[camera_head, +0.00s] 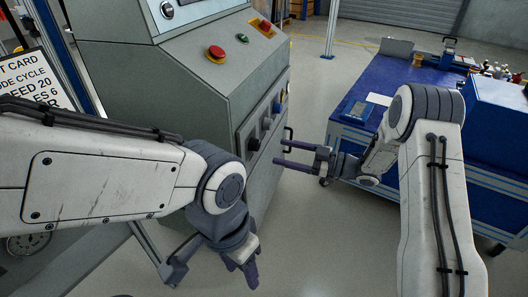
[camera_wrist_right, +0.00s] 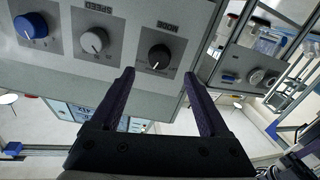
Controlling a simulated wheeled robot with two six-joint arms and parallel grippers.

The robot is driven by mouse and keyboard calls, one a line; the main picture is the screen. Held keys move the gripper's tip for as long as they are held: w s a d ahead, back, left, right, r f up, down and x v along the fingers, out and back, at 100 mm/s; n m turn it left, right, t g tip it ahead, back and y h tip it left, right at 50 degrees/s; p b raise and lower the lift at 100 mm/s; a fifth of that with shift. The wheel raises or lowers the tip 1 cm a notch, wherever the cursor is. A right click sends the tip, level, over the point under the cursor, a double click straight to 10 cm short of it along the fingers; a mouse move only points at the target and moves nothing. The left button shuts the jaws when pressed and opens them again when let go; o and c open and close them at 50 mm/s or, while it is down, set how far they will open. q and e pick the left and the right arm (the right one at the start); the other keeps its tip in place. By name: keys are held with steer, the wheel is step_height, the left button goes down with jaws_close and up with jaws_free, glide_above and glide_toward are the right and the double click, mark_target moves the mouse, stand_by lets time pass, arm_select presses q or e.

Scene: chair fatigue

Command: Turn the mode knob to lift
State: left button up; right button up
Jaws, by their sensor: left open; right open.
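The mode knob (camera_wrist_right: 159,56) is a black round knob with a pale pointer mark. It sits on a dark plate lettered MODE, which appears upside down in the right wrist view. My right gripper (camera_wrist_right: 159,76) is open and empty. Its two fingers appear on either side of the knob, just short of it, with no visible contact. In the head view my right gripper (camera_head: 279,152) points left at the cabinet's side panel, where small black knobs show; I cannot tell which is the mode knob. My left gripper (camera_head: 250,272) hangs low, open and empty, pointing down.
A grey knob (camera_wrist_right: 95,41) on a plate marked SPEED and a blue knob (camera_wrist_right: 31,26) sit beside the mode knob. The grey cabinet (camera_head: 180,75) has a red button (camera_head: 215,53) on top. A blue workbench (camera_head: 400,75) stands at right. Floor is clear between them.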

mark_target(259, 146)
steer(key=b+x, duration=0.1)
steer(key=x, duration=0.6)
steer(key=shift+b, duration=0.3)
jaws_close()
